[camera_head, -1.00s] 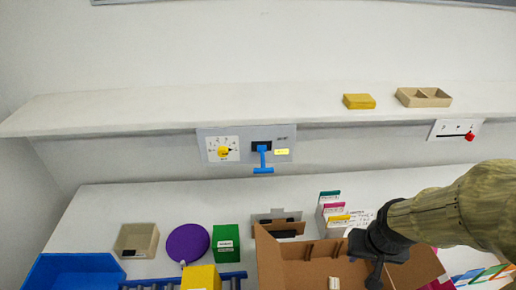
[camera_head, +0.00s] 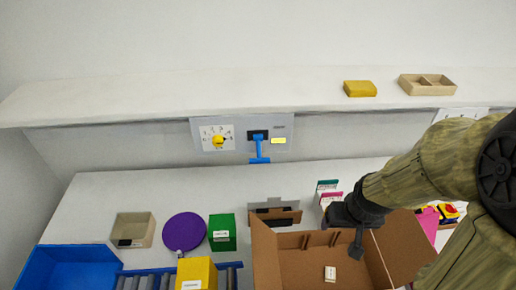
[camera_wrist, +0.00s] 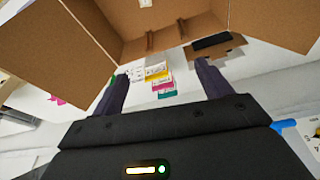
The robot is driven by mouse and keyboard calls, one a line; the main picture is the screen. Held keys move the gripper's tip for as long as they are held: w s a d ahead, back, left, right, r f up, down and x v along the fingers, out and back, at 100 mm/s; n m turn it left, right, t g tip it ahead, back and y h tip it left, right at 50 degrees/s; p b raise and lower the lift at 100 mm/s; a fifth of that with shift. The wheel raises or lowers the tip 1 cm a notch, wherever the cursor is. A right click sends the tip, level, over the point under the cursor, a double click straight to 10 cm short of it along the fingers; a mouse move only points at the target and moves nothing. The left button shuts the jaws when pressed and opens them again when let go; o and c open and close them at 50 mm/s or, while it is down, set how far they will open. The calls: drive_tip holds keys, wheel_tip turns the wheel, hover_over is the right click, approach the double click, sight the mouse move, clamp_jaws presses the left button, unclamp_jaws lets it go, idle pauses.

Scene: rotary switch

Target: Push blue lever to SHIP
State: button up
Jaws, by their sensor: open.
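The blue lever (camera_head: 259,147) hangs from a dark slot in a grey wall panel (camera_head: 284,129) under the shelf. It points down and toward me, with a crossbar at its lower end. A yellow label (camera_head: 279,141) sits to its right; its text is too small to read. My gripper (camera_head: 357,238) is over the right part of the open cardboard box, to the right of and below the lever, well apart from it. In the wrist view my gripper (camera_wrist: 160,90) has its two fingers wide apart and nothing held between them. A blue piece, probably the lever's end (camera_wrist: 284,125), shows at the right edge there.
A yellow knob (camera_head: 218,142) is on the same panel, left of the lever. The shelf (camera_head: 180,100) overhangs it. The counter just below the panel is clear.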

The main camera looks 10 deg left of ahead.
drive_tip(key=w+a+f+n+t+h+p, duration=0.2)
drive_tip(key=w+a+f+n+t+p, duration=0.55)
drive_tip(key=n, duration=0.75)
drive_tip(key=s+a+r+n+t+y+p, duration=0.2)
drive_tip(key=a+r+n+t+y+p, duration=0.1)
drive_tip(key=n, duration=0.8)
drive_tip(key=s+a+r+n+t+y+p, duration=0.2)
drive_tip(key=a+r+n+t+y+p, duration=0.1)
drive_tip(key=a+n, duration=0.5)
wheel_tip(320, 180, up, 4)
drive_tip(key=n+y+p, duration=0.1)
drive_tip(key=n+y, duration=0.1)
drive_tip(key=shift+s+a+n+p, duration=0.2)
drive_tip(key=shift+n+p, duration=0.1)
drive_tip(key=shift+n, duration=0.1)
drive_tip(key=shift+w+f, duration=0.15)
